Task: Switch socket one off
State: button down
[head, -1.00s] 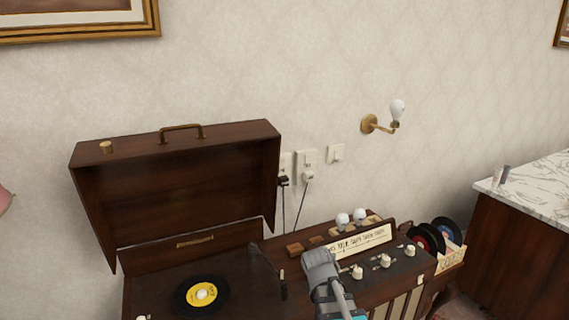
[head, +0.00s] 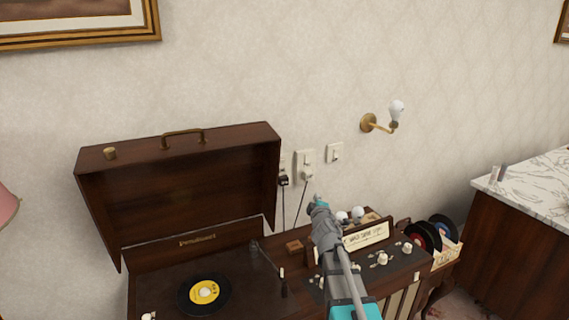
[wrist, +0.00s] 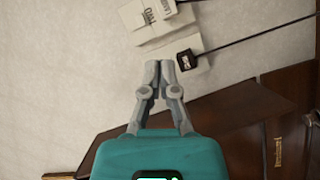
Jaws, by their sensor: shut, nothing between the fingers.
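Two cream wall sockets sit side by side behind the record player. The left socket (head: 283,164) holds a black plug (head: 284,180) and is partly hidden by the open lid. The right socket (head: 304,160) holds a pale plug (head: 307,175). In the wrist view, the black plug (wrist: 187,60) sits in the nearer plate (wrist: 179,44); the other plate (wrist: 148,18) bears lettering that seems to read "TWO". No label "one" is legible. My gripper (wrist: 166,66) is shut and empty, its tips beside the black-plug plate in the picture; contact cannot be told.
The record player's open lid (head: 180,190) stands left of the sockets. A separate wall switch (head: 335,152) is to their right, with a bulb lamp (head: 396,110) beyond. Cables hang below the plugs. Records (head: 425,236) and a marble-topped cabinet (head: 535,180) are at right.

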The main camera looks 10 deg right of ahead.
aim_at(282, 161)
jog(key=w+a+r+n+t+y+p, duration=0.1)
jog(key=w+a+r+n+y, duration=0.1)
jog(key=a+r+n+y, duration=0.2)
jog(key=shift+a+r+n+y+p, duration=0.25)
jog(key=shift+a+n+y, duration=0.2)
jog(key=shift+n+y, duration=1.55)
jog(key=shift+w+n+h, duration=0.15)
jog(key=shift+n+h, duration=0.25)
jog(key=p+x, duration=0.1)
jog(key=x, duration=1.2)
jog(key=shift+w+a+r+p, duration=0.1)
jog(key=shift+w+p, duration=0.25)
jog(key=shift+p, duration=0.05)
jog(key=shift+w+r, duration=0.15)
jog(key=shift+w, duration=0.05)
jog(key=shift+s, duration=0.1)
